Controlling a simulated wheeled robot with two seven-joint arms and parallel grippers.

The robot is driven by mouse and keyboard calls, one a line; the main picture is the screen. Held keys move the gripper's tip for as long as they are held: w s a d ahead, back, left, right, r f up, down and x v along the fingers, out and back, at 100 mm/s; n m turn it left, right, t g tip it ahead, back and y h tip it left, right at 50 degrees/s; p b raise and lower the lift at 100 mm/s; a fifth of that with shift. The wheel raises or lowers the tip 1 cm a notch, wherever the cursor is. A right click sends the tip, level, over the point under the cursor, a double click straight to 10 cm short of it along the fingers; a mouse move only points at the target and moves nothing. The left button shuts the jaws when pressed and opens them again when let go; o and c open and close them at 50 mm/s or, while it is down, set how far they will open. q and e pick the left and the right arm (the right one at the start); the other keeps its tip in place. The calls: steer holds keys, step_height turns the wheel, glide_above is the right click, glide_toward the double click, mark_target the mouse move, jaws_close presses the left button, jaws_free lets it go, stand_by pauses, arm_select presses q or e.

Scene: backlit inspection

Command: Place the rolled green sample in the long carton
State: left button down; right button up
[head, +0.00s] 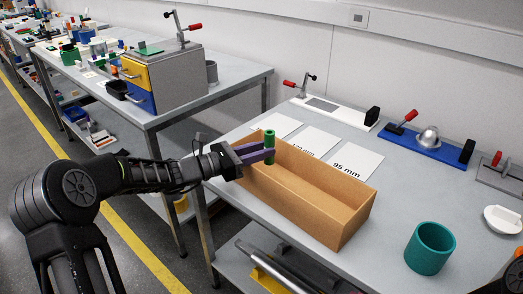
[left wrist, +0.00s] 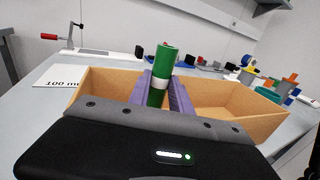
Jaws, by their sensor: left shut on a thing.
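The rolled green sample (head: 269,141) is an upright green roll with a pale band, held between the purple fingers of my left gripper (head: 262,153). It also shows in the left wrist view (left wrist: 163,69), between the two fingers (left wrist: 161,90). The long carton (head: 341,216) is a brown open box on the grey table. The left gripper is over the far-left end of the carton, with the roll's lower part at or inside the opening. Whether the roll touches the carton floor cannot be told.
White cards, one marked 95 mm (head: 345,158), lie behind the carton. A teal cup (head: 430,247) stands to its right. A blue fixture (head: 428,146) and a white clamp board (head: 336,110) line the back.

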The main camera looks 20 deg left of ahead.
arm_select(q)
steer(key=shift+s+f+b, duration=0.1)
steer(key=shift+f+b, duration=0.3)
steer(key=shift+f, duration=0.25)
steer(key=c, duration=1.2)
jaws_free()
steer(key=shift+f, duration=0.15)
steer(key=shift+c, duration=0.2)
steer(key=shift+o, duration=0.4)
steer(key=shift+r, duration=0.25)
steer(key=r+v, duration=0.1)
steer(key=v, duration=1.1)
steer(key=shift+p, duration=0.3)
steer(key=shift+r, duration=0.1)
